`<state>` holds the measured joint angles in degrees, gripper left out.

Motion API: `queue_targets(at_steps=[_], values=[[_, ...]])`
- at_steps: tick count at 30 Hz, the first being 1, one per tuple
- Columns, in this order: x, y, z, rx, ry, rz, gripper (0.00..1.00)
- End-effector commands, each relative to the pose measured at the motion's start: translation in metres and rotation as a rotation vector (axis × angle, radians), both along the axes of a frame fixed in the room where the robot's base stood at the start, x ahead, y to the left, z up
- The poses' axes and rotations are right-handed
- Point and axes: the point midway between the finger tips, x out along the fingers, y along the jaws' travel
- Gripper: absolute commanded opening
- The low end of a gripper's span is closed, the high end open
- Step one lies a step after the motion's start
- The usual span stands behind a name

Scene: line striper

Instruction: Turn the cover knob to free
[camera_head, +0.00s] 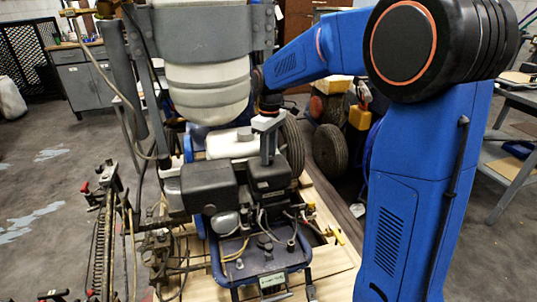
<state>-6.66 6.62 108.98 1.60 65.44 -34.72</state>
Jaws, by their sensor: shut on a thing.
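The line striper's engine stands on a pallet in the middle of the view. It has two black box-shaped housings, a larger one (208,186) on the left and a smaller black cover (270,178) on the right. My gripper (268,160) points straight down at the top of the smaller cover, its fingers shut and touching or nearly touching it. The cover knob is hidden between the fingers, so its turn position cannot be seen. The jaws look shut on this knob.
A white tank (208,85) hangs on a grey frame above and left of my gripper. Hoses and levers (105,225) crowd the left side. A black wheel (293,145) stands close behind the cover. A workbench (515,130) is at the right; open floor (45,185) lies left.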

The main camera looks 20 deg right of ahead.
Motion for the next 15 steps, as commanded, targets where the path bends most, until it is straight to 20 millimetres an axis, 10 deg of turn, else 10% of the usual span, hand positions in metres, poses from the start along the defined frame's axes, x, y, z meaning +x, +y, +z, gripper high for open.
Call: queue_targets(at_steps=[15], values=[[0.0005,-0.0005,0.0008,0.001,-0.003,-0.42,0.05]])
